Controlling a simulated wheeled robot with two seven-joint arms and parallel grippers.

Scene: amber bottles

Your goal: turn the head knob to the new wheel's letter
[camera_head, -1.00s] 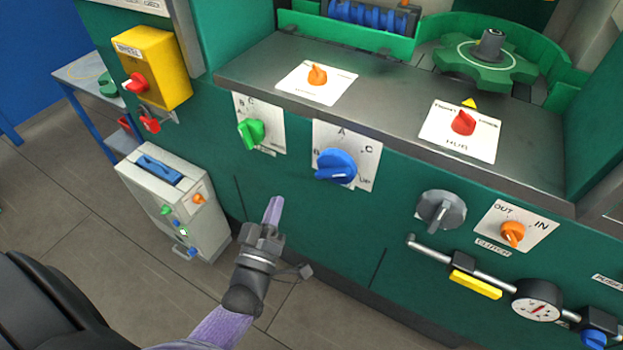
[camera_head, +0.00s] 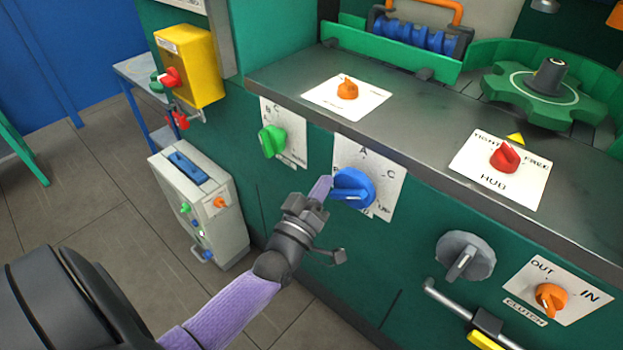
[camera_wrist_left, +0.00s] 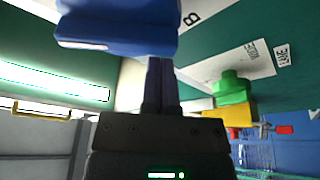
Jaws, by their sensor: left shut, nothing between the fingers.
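The blue knob (camera_head: 353,187) sits on a white plate (camera_head: 388,177) on the green front panel, with A and C readable and more letters partly hidden. I cannot tell which letter it points to. My left gripper (camera_head: 320,188) is shut and empty, its lilac fingertips at the knob's left side; contact cannot be told. In the left wrist view the blue knob (camera_wrist_left: 120,25) looms above the closed fingers (camera_wrist_left: 162,88). A green star-shaped wheel (camera_head: 530,103) with a black hub knob is on the machine at the upper right. My right gripper is not in view.
A green knob (camera_head: 271,141) on its own lettered plate is left of the blue one. Above is the grey ledge (camera_head: 420,130) with an orange knob (camera_head: 347,89) and red HUB knob (camera_head: 505,157). A grey knob (camera_head: 465,256) and orange clutch knob (camera_head: 551,298) are lower right.

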